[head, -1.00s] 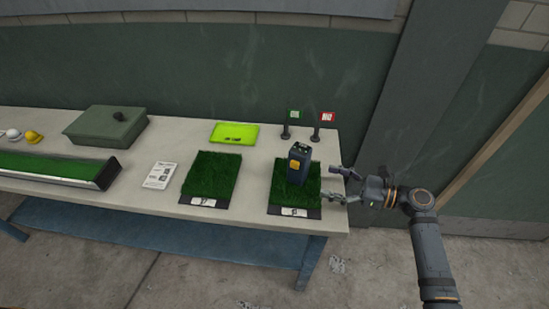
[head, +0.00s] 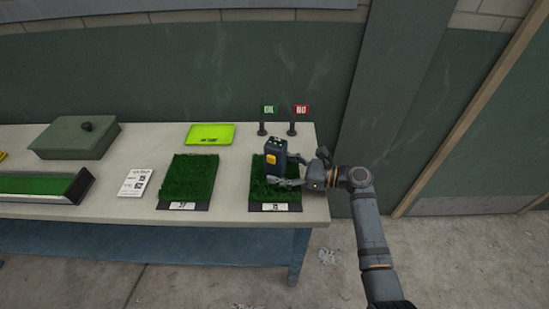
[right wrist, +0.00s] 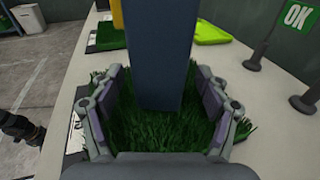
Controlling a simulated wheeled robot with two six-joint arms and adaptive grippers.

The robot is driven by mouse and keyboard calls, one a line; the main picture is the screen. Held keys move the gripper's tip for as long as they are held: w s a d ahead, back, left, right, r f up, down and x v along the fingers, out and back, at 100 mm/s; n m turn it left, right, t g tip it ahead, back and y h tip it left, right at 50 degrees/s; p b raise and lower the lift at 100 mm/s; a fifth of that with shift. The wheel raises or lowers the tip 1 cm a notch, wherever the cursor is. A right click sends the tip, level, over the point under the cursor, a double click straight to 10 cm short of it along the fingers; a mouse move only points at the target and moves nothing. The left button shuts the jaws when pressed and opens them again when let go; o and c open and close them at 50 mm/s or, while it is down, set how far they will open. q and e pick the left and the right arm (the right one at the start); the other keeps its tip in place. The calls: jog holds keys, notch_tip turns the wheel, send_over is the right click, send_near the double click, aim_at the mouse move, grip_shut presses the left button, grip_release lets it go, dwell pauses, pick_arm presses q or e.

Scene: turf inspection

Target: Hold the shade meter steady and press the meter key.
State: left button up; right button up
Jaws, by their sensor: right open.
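The shade meter (head: 276,158), a dark blue-grey upright box with a yellow-orange key (head: 271,160) on its front, stands on the right turf sample (head: 258,190). In the right wrist view the meter (right wrist: 157,60) rises between the fingers, and the key's colour shows at the top left edge. My right gripper (head: 287,170) is open, with its fingers on either side of the meter's lower part; in the right wrist view the gripper (right wrist: 160,110) shows gaps on both sides.
A second turf sample (head: 187,178) lies to the left, with a printed card (head: 136,182) beside it. A lime tray (head: 210,134) and the green OK flag (head: 268,110) and red flag (head: 301,110) stand behind. A green box (head: 75,138) and turf trough (head: 40,186) are farther left.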

pick_arm(q)
jog(key=shift+d, duration=0.25)
pick_arm(e)
jog(key=c, duration=1)
pick_arm(q)
jog(key=shift+w+a, duration=0.1)
grip_shut()
pick_arm(e)
jog(key=shift+c, duration=0.2)
dwell(0.7)
